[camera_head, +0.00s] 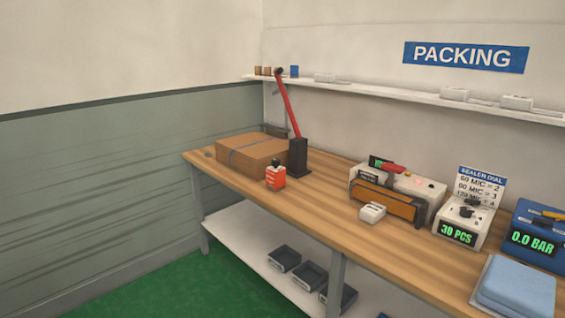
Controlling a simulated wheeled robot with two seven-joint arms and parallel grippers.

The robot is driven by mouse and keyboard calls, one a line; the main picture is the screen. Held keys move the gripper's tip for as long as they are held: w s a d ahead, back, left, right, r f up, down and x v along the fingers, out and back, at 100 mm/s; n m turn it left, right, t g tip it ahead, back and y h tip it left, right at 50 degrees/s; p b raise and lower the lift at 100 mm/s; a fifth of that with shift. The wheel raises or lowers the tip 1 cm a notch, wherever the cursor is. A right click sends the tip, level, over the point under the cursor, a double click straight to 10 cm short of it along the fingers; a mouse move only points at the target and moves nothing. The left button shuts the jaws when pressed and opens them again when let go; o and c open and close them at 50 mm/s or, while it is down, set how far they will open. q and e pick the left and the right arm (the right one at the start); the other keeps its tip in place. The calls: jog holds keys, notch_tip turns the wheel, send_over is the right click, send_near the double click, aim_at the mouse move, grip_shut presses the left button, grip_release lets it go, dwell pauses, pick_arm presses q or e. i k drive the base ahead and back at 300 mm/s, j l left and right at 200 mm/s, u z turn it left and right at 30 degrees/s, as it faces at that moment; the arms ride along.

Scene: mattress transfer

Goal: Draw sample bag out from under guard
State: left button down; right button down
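A white sealer-like machine (432,189) with an orange-brown front bar (385,201) and a red handle (392,168) stands on the workbench; the bar may be the guard, but I cannot tell. No sample bag can be made out under it. A small white block-shaped item (372,212) lies on the bench just in front of the bar. A pale blue, flat, cushion-like item (516,286) lies at the lower right; I cannot tell whether it is a bag. Neither of my grippers is in view.
Dark bins (284,259) sit below. The bench's left-centre is clear.

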aim_at(373, 212)
jog(key=i+z, duration=0.2)
jog(key=z, duration=0.25)
jog(key=i+j+z, duration=0.15)
jog(key=z, duration=0.3)
jog(key=i+j+z, duration=0.2)
jog(key=z, duration=0.25)
